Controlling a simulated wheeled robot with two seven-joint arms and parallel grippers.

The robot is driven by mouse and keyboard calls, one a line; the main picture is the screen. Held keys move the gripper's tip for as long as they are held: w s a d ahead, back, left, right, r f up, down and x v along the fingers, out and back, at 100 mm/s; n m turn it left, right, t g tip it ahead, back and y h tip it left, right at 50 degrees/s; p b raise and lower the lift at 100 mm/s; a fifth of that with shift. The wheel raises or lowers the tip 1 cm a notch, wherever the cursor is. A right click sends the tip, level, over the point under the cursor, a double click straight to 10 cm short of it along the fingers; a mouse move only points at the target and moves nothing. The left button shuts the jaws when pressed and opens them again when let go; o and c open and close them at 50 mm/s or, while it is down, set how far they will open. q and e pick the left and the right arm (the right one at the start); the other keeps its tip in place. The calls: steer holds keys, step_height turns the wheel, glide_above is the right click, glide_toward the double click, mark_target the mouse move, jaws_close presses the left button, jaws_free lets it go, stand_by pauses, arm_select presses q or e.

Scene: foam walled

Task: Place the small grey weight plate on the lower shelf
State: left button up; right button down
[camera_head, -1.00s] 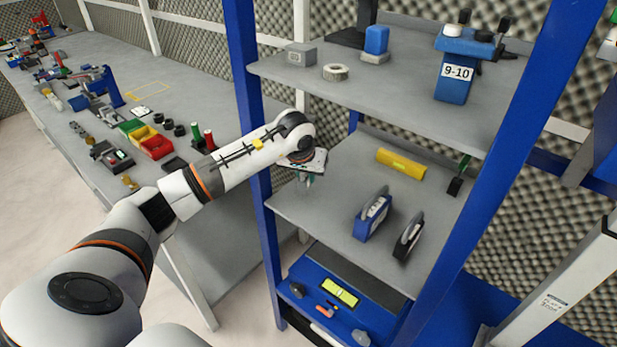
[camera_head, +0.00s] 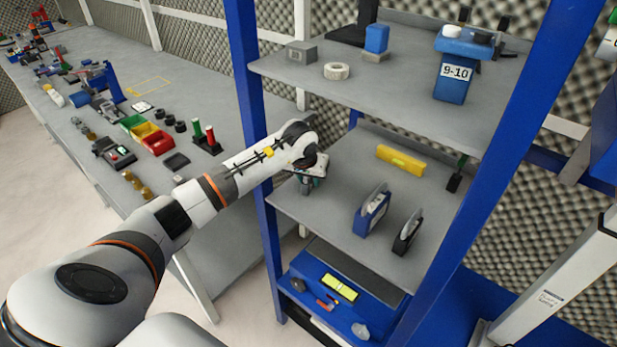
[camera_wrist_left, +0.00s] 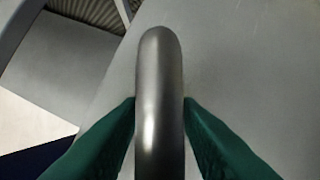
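My left gripper (camera_head: 308,187) is over the left part of the grey lower shelf (camera_head: 340,211), below the upper shelf. In the left wrist view its green fingers (camera_wrist_left: 160,130) press on both sides of a dark grey, rounded metal disc, the small weight plate (camera_wrist_left: 160,85). The plate is held on edge, seen along its rim. A grey surface lies behind it; whether the plate touches it I cannot tell. In the head view the plate is too small and covered to make out. My right gripper is out of view.
The lower shelf also bears a yellow block (camera_head: 400,160), a blue case (camera_head: 371,213) and a black case (camera_head: 408,234). A blue post (camera_head: 250,100) stands left of my wrist. The upper shelf (camera_head: 400,84) lies above. The shelf's front left is clear.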

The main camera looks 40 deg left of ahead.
arm_select(q)
steer(key=shift+o, duration=0.8)
steer(key=shift+r, duration=0.1)
steer(key=shift+r, duration=0.2)
steer(key=b+v, duration=0.1)
steer(key=v, duration=0.6)
steer(key=shift+s+r, duration=0.1)
steer(key=shift+s, duration=0.05)
